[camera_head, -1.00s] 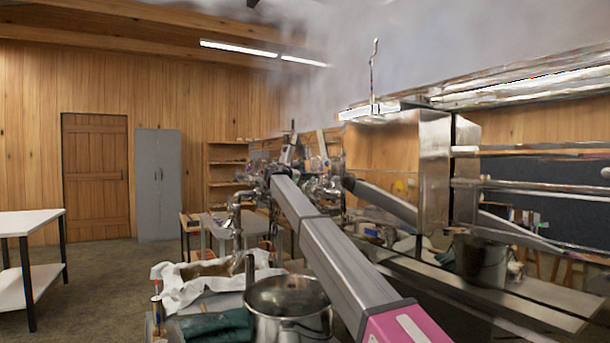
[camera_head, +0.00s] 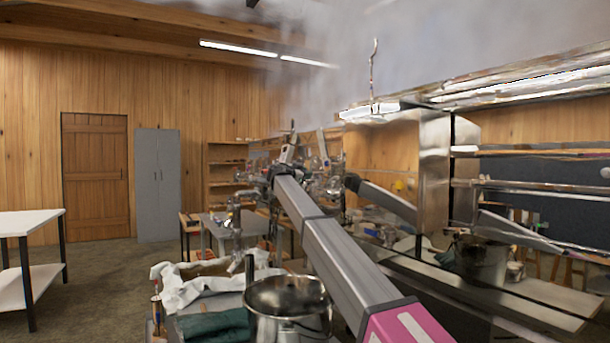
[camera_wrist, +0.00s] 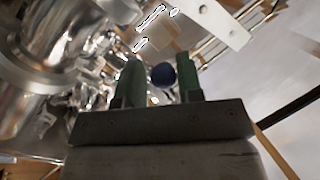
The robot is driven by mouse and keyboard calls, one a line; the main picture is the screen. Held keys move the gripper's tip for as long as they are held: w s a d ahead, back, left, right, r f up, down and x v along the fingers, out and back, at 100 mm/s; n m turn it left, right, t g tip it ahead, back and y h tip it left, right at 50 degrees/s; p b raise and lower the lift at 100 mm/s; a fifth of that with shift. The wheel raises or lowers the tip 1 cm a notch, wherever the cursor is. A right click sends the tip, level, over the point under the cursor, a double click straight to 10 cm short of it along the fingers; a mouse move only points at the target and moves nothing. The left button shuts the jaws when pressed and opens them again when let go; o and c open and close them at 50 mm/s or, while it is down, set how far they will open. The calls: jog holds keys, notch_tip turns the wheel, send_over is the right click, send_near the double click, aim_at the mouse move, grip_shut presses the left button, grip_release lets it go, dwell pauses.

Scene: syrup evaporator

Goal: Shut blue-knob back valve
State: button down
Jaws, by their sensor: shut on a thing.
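In the wrist view, my gripper (camera_wrist: 161,78) has two green-padded fingers with a round dark blue knob (camera_wrist: 163,75) between them; it is shut on the knob. The shiny metal valve body and pipe fittings (camera_wrist: 50,60) lie close to the left of the fingers and behind them. In the head view, my arm reaches out to the cluster of metal valves and pipes (camera_head: 325,183) at the evaporator's far end. The knob and fingertips are too small or hidden to make out there.
The steel evaporator (camera_head: 434,170) runs along the right, with steam above. A white table (camera_head: 30,225) stands at the left, with open floor beside it.

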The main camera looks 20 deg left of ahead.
jog(key=c, duration=0.9)
grip_release()
jog(key=shift+w, duration=0.1)
jog(key=shift+a, duration=0.1)
jog(key=v, duration=1)
jog(key=shift+s, duration=0.45)
